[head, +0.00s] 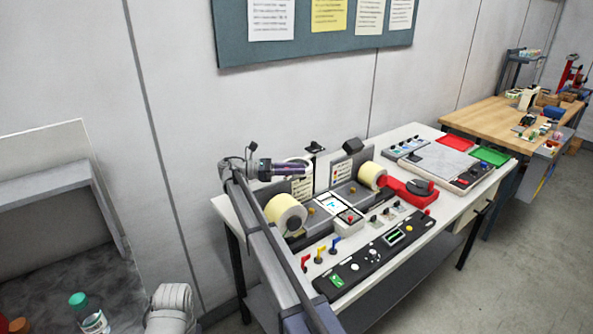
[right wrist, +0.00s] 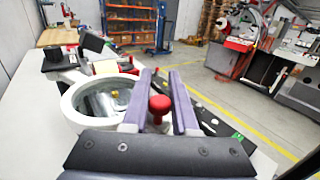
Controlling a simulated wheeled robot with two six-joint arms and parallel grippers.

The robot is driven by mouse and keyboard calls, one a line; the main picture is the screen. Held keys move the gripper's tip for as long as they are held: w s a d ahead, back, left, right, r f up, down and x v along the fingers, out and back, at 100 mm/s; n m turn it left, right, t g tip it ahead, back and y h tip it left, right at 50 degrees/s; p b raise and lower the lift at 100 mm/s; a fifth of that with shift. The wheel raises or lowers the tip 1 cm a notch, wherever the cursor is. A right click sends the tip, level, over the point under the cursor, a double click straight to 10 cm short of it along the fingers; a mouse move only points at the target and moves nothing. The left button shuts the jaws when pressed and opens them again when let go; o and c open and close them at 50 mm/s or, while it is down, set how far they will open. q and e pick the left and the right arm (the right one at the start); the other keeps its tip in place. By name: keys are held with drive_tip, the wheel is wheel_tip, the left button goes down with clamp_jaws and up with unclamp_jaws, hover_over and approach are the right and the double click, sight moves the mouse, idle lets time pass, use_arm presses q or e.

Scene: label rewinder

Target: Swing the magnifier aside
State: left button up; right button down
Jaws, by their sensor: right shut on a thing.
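The magnifier (right wrist: 72,108) shows in the right wrist view as a wide white ring with a clear lens, left of my fingers. In the head view its white ring (head: 297,160) is partly hidden behind my right gripper (head: 304,169). In the right wrist view the purple fingers of the right gripper (right wrist: 161,74) are on either side of a red ball knob (right wrist: 160,104) beside the ring, and the gripper is shut on it. How the knob joins the ring is hidden. My left gripper is not in view.
The rewinder table (head: 343,302) bears a cream label roll (head: 285,213) below my gripper, a second roll (head: 371,175) to its right, and a black control panel (head: 372,262). A red holder (head: 400,192) stands farther right. The wall is close behind the table.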

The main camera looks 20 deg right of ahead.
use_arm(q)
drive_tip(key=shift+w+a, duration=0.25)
use_arm(e)
drive_tip(key=shift+w+a+m+g, duration=0.25)
drive_tip(key=shift+w+m+g, duration=0.05)
drive_tip(key=shift+g, duration=0.1)
drive_tip(key=c, duration=0.7)
unclamp_jaws()
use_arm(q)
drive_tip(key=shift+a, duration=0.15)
use_arm(e)
drive_tip(key=shift+w, duration=0.1)
